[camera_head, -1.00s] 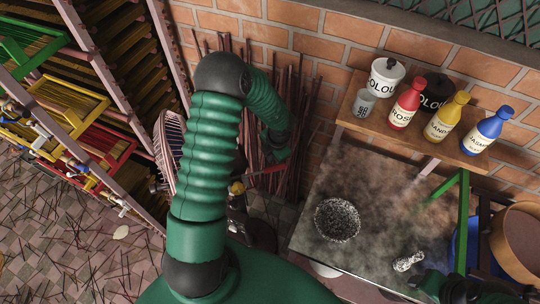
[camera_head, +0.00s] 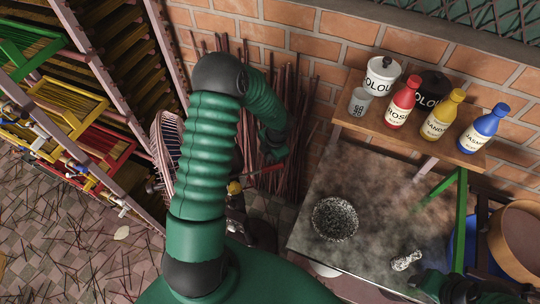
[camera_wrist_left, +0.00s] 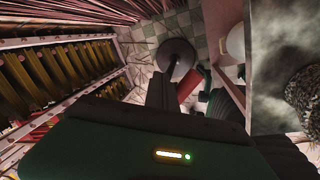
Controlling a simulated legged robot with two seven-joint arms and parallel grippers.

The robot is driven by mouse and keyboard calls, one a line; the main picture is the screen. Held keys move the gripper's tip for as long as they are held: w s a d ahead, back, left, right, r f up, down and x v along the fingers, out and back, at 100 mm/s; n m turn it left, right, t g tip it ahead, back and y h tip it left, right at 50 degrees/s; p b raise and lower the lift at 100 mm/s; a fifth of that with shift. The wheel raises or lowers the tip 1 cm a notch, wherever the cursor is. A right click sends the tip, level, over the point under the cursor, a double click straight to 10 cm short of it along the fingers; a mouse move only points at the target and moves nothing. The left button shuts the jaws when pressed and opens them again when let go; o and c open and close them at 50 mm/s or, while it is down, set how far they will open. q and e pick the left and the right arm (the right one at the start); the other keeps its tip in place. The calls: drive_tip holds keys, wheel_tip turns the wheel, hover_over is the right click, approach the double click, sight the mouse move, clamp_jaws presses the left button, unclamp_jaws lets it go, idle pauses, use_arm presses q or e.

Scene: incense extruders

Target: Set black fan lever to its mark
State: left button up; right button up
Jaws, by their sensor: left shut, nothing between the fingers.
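A fan with a round wire cage (camera_head: 168,140) stands at left centre in the head view, partly behind my green left arm. I cannot make out the black lever or its mark. A dark upright part with a yellow piece (camera_head: 235,188) shows just right of my arm; I cannot tell whether it belongs to the fan. My left gripper (camera_head: 258,167) is small and dark below the bent forearm, shut and empty. In the left wrist view a dark round disc (camera_wrist_left: 175,56) lies on the tiled floor. My right gripper (camera_head: 465,289) is at the lower right, its fingers unclear.
A table (camera_head: 385,190) with a speckled bowl (camera_head: 336,219) and a speckled pestle-like piece (camera_head: 406,261) stands at right. A shelf (camera_head: 420,147) above holds bottles and pots. Racks with coloured trays (camera_head: 65,100) fill the left. Thin sticks (camera_head: 295,150) lean on the brick wall.

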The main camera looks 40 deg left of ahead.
use_arm(q)
drive_tip(key=o, duration=0.5)
drive_tip(key=shift+a+f, duration=0.15)
drive_tip(key=shift+a, duration=0.3)
drive_tip(key=shift+c, duration=0.2)
drive_tip(key=o, duration=0.4)
drive_tip(key=shift+a+f, duration=0.2)
drive_tip(key=shift+a, duration=0.35)
drive_tip(key=p+v, duration=0.1)
drive_tip(key=v, duration=1.6)
drive_tip(key=shift+d+p, duration=0.1)
drive_tip(key=shift+p, duration=0.25)
use_arm(e)
drive_tip(key=shift+a+r, duration=0.5)
drive_tip(key=shift+r, duration=0.4)
